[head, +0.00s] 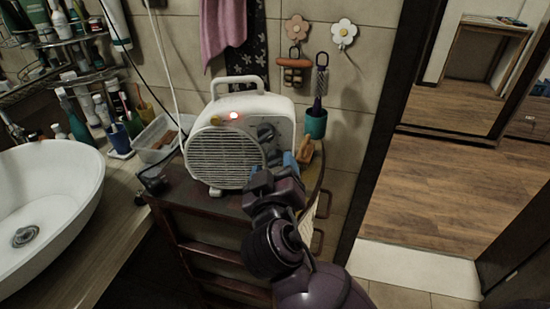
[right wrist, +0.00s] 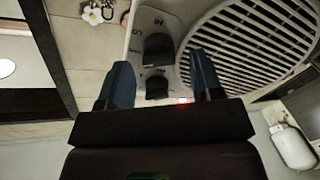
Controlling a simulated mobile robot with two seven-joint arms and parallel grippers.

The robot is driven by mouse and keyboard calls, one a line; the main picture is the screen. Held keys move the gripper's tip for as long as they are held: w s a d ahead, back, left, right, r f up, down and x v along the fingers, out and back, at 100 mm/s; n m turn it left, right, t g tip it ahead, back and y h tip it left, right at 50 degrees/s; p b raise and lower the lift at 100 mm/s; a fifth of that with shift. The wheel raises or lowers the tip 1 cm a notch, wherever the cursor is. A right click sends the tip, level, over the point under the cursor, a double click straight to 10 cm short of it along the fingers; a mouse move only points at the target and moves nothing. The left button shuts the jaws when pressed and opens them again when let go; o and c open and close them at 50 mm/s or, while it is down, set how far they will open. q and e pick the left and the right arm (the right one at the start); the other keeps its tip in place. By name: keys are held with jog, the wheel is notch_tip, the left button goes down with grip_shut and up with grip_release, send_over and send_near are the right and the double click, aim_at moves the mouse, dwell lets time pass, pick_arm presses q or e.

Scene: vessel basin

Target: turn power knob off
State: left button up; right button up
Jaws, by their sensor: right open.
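A white heater (head: 240,140) with a round grille stands on a dark wooden stand, its red light (head: 234,115) lit. Two dark knobs, an upper knob (head: 265,130) and a lower one partly behind my gripper, sit on its front, right of the grille. My right gripper (head: 281,161) is open in front of them. In the right wrist view, the blue fingers of my gripper (right wrist: 161,72) flank the knob nearer the red light (right wrist: 183,100); the other knob (right wrist: 158,48) lies beyond. I cannot tell whether the fingers touch a knob. My left gripper is out of view.
A white basin (head: 50,205) and a clear plastic box (head: 158,137) are left of the heater. A teal cup (head: 316,124) with a brush hangs on the wall at right. The dark stand (head: 200,199) carries the heater. A doorway opens at the right.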

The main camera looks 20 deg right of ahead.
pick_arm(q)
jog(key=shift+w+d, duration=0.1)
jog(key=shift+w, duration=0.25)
pick_arm(e)
jog(key=shift+w+d, duration=0.1)
jog(key=shift+w, duration=0.1)
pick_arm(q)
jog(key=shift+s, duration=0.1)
pick_arm(e)
jog(key=shift+c, duration=0.4)
jog(key=c, duration=0.9)
jog(key=shift+o, duration=0.2)
jog(key=shift+r+n+p, duration=0.15)
jog(key=shift+n+p, duration=0.15)
jog(key=shift+p, duration=0.25)
jog(key=n+p, duration=0.5)
jog(key=shift+n+p, duration=1.15)
jog(key=shift+n, duration=0.15)
pick_arm(q)
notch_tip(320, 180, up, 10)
jog(key=p, duration=0.1)
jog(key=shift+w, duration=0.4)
pick_arm(e)
jog(key=shift+f+n, duration=0.2)
jog(key=shift+n, duration=0.6)
